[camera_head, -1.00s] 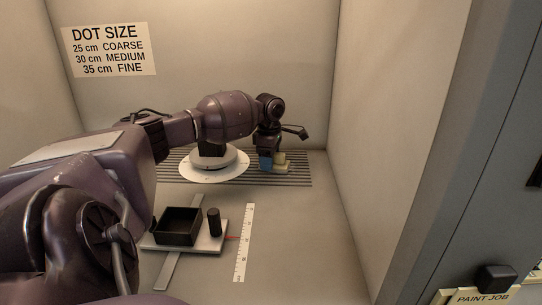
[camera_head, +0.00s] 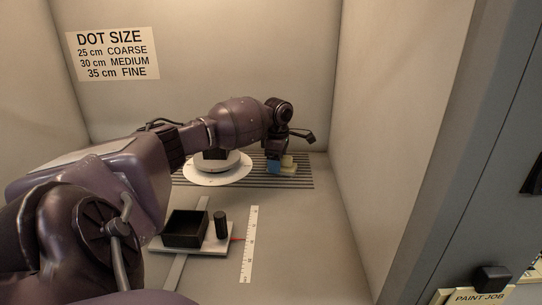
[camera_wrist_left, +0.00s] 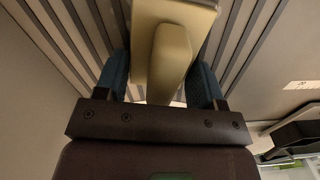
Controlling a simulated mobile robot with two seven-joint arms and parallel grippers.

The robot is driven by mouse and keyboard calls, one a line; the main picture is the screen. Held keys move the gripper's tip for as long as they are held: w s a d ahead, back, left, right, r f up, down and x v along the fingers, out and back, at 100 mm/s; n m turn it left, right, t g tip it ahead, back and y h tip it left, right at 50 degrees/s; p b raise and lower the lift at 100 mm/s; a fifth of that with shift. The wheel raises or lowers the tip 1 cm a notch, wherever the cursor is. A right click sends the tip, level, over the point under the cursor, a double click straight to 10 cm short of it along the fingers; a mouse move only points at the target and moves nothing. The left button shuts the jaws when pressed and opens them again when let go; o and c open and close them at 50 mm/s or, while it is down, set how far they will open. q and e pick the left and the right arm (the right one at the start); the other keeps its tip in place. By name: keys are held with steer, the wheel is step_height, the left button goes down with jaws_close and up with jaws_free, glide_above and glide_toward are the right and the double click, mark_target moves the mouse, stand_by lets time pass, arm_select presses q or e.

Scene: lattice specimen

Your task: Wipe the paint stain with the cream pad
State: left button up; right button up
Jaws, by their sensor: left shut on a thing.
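My left gripper (camera_head: 274,164) is shut on the cream pad (camera_head: 288,162), low over the right end of the slatted grate at the back of the booth. In the left wrist view, the blue fingers of the left gripper (camera_wrist_left: 161,78) stand on either side of the raised grip of the cream pad (camera_wrist_left: 172,58). The pad's wide base is just beyond the fingers, over the slats. I cannot tell whether the pad touches them. No paint stain can be made out; the pad and gripper hide the spot beneath. My right gripper is not in view.
A round white turntable (camera_head: 217,174) stands on the grate (camera_head: 305,179), left of the pad and partly behind my arm. In front are a black open box (camera_head: 185,229), a black cylinder (camera_head: 221,224) and a white ruler (camera_head: 250,246). The booth's right wall (camera_head: 390,130) is close.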

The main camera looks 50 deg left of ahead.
mark_target(293, 166)
arm_select(q)
steer(key=shift+w+d+p, duration=0.15)
steer(key=shift+w+d, duration=0.65)
steer(key=shift+w, duration=0.2)
steer(key=shift+w+d+p, duration=0.15)
steer(key=shift+w+d, duration=0.65)
steer(key=shift+w, duration=0.2)
steer(key=shift+s+d+p, duration=0.15)
steer(key=shift+p, duration=0.4)
steer(key=shift+f, duration=0.15)
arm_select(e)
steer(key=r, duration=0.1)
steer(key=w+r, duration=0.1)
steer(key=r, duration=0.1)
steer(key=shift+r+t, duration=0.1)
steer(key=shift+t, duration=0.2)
